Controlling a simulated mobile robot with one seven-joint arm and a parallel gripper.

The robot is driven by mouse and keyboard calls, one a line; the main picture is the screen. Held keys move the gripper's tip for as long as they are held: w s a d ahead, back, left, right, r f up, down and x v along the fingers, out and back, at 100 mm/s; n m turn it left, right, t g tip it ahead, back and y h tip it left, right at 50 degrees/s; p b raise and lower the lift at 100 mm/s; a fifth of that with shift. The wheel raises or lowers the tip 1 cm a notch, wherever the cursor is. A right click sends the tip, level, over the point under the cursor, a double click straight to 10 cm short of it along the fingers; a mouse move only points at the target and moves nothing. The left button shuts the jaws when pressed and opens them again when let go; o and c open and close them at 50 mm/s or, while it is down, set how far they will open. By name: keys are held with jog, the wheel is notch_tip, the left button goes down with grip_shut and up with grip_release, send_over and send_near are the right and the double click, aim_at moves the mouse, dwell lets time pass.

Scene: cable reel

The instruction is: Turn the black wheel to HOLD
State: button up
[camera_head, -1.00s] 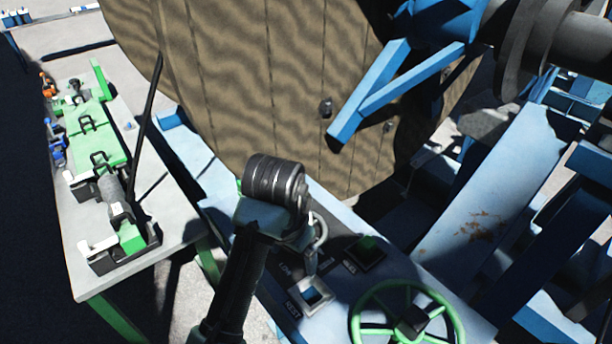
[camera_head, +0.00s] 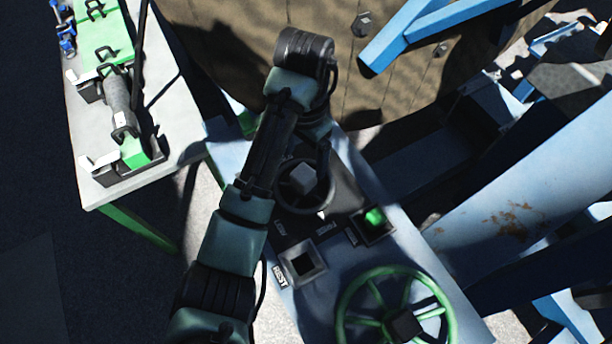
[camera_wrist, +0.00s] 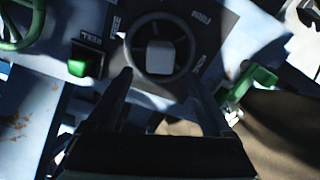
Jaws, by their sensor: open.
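The black wheel (camera_head: 302,180), with a grey square hub, sits on the blue control panel (camera_head: 391,268). My arm partly covers its upper left in the head view. In the wrist view the black wheel (camera_wrist: 160,57) is near the top centre, with white labels around it that are too blurred to read surely. My gripper (camera_wrist: 158,76) is open and empty. Its two fingers reach toward the wheel's near side, left and right of it; I cannot tell whether they touch it. In the head view the fingers are mostly hidden under my wrist.
A green handwheel (camera_head: 346,310) stands at the panel's front. A lit green button (camera_head: 374,217) and a dark square recess marked REST (camera_head: 302,264) lie nearby. The large wooden reel (camera_head: 230,45) stands just behind. A grey bench (camera_head: 88,140) with tools is at left.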

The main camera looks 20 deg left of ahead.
aim_at(305, 172)
notch_tip(305, 172, down, 4)
jog(key=shift+r+b, duration=0.15)
jog(key=shift+b, duration=0.85)
jog(key=shift+s+f+p, duration=0.1)
jog(key=shift+f+p, duration=0.3)
jog(key=shift+p, duration=0.45)
jog(key=shift+f+p, duration=0.3)
jog(key=shift+f, duration=1.45)
grip_shut()
